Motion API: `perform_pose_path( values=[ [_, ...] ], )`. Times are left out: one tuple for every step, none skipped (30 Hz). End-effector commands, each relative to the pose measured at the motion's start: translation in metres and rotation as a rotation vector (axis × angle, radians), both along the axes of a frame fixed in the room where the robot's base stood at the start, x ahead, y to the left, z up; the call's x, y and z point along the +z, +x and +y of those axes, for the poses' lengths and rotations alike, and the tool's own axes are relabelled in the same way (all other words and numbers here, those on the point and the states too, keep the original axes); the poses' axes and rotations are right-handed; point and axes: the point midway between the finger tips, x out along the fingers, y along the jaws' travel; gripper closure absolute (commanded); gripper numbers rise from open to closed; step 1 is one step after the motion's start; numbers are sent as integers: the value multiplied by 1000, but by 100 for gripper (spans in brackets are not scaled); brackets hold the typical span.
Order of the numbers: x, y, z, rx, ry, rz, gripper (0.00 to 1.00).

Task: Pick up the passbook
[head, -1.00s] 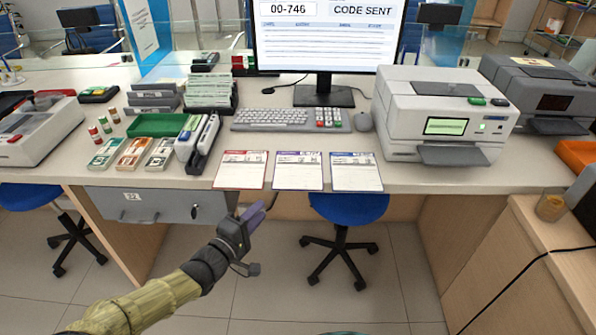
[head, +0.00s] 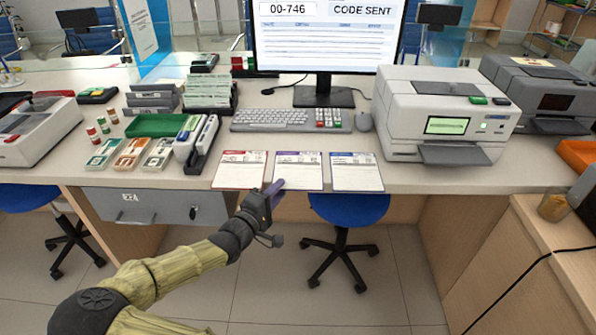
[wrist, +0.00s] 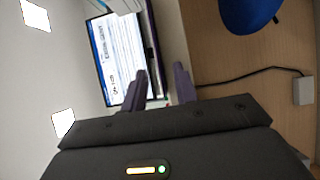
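No object in view is plainly marked as a passbook, and I cannot tell which one it is. Three printed paper forms lie side by side near the counter's front edge: one with a red header (head: 240,168), one with a purple header (head: 298,168) and one with a blue header (head: 356,170). My gripper (head: 275,186) is at the front edge of the counter, by the gap between the red and purple forms. In the wrist view my gripper (wrist: 160,72) has its two purple fingers apart with nothing between them.
A grey printer (head: 444,105) stands on the right of the counter (head: 410,180). A keyboard (head: 270,120) and monitor (head: 325,38) are behind the forms. Banknote bundles (head: 132,153) and a green tray (head: 158,126) are left. A blue stool (head: 348,208) stands below the front edge.

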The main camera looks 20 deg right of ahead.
Motion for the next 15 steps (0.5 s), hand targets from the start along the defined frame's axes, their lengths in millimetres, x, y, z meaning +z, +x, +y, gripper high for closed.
perform_pose_path(
  values=[
    [-1,4,-6,-1,0,1,71],
    [-1,6,-7,-1,1,1,71],
    [-1,8,-9,0,1,1,71],
    [-1,9,-9,1,0,1,71],
    [0,9,-10,2,0,1,71],
    [0,10,-10,2,0,1,71],
    [0,9,-10,2,1,1,71],
    [0,9,-10,2,1,1,71],
    [0,9,-10,2,1,1,71],
    [0,9,-10,2,1,1,71],
    [0,9,-10,2,1,1,71],
    [0,9,-10,2,1,1,71],
    [0,9,-10,2,1,1,71],
    [0,9,-10,2,1,1,71],
    [0,9,-10,2,1,1,71]
  ],
)
